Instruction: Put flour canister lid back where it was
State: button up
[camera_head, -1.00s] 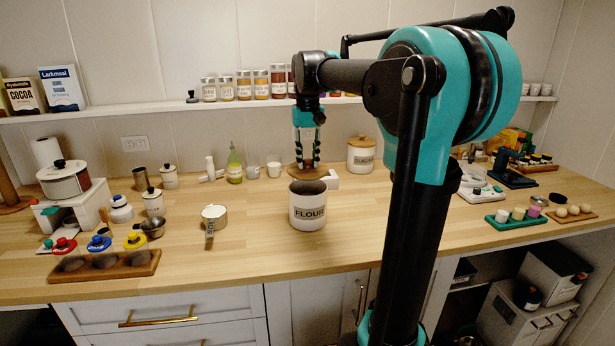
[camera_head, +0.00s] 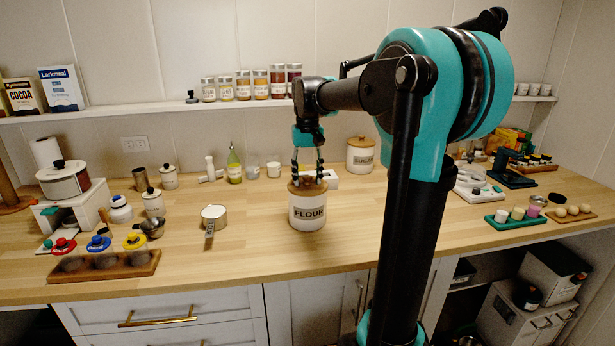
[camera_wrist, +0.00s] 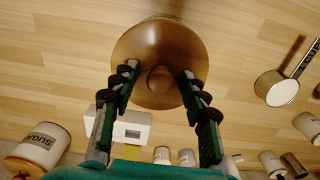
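The flour canister (camera_head: 307,214) is white with a FLOUR label and stands upright on the wooden counter. Its round brown wooden lid (camera_head: 308,188) sits on top of it, covering the mouth. In the wrist view the lid (camera_wrist: 160,45) hides nearly all of the canister, and its round knob (camera_wrist: 160,79) shows between the fingers. My gripper (camera_head: 308,178) is just above the lid. In the wrist view my gripper (camera_wrist: 159,72) is open, with a visible gap between each finger and the knob. I cannot tell whether the lid is fully seated.
A sugar canister (camera_head: 360,158) and a white box-like device (camera_head: 331,182) stand behind to the right. A metal measuring cup (camera_head: 214,215) lies to the left. The counter in front of the flour canister is clear.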

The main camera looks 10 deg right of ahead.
aim_at(308, 177)
jog(key=shift+r, duration=0.15)
notch_tip(308, 177, up, 12)
dwell(0.6)
jog(key=shift+s, duration=0.1)
